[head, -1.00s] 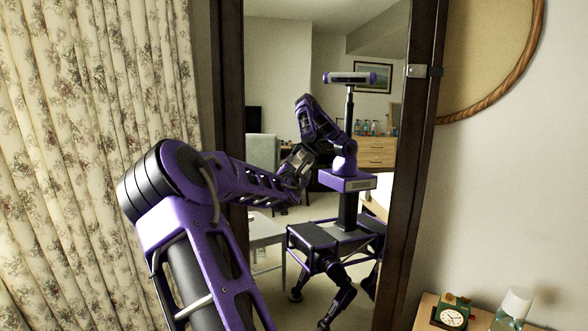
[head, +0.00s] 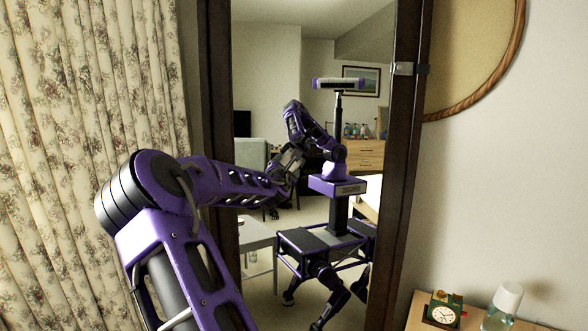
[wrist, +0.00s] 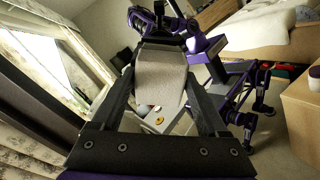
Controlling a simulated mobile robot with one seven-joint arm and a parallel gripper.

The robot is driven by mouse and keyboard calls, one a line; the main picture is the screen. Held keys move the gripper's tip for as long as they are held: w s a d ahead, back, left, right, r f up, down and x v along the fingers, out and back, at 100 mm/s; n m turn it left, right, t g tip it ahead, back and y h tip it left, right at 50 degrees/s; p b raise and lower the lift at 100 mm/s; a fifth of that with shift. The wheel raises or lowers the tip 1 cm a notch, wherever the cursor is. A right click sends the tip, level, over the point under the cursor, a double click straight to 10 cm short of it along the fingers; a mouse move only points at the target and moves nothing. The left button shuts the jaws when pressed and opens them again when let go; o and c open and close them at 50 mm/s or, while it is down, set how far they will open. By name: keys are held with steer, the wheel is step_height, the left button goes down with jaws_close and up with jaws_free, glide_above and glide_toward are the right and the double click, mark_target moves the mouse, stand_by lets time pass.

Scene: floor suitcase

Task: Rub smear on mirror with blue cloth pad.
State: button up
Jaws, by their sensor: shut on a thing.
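The tall mirror (head: 262,60) in a dark frame stands ahead of me and reflects my body and the room. My arm reaches in from the lower left, and my gripper (wrist: 162,72) is close to the glass; in the head view its end merges with its reflection. In the wrist view my gripper is shut on a flat pad (wrist: 160,82) that looks pale grey, not clearly blue. I cannot tell whether the pad touches the glass. I cannot make out the smear in either view.
A floral curtain (head: 85,130) hangs on the left. A round wood-rimmed piece (head: 495,75) is on the right wall. The mirror reflects a table and a bed.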

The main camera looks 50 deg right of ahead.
steer(key=shift+w+a+r, duration=0.1)
steer(key=shift+w+a, duration=0.4)
steer(key=shift+w, duration=0.3)
steer(key=shift+b+v, duration=0.45)
steer(key=shift+v, duration=2.45)
steer(key=shift+s+d, duration=0.1)
steer(key=shift+s, duration=0.05)
steer(key=v, duration=0.3)
steer(key=shift+s, duration=0.1)
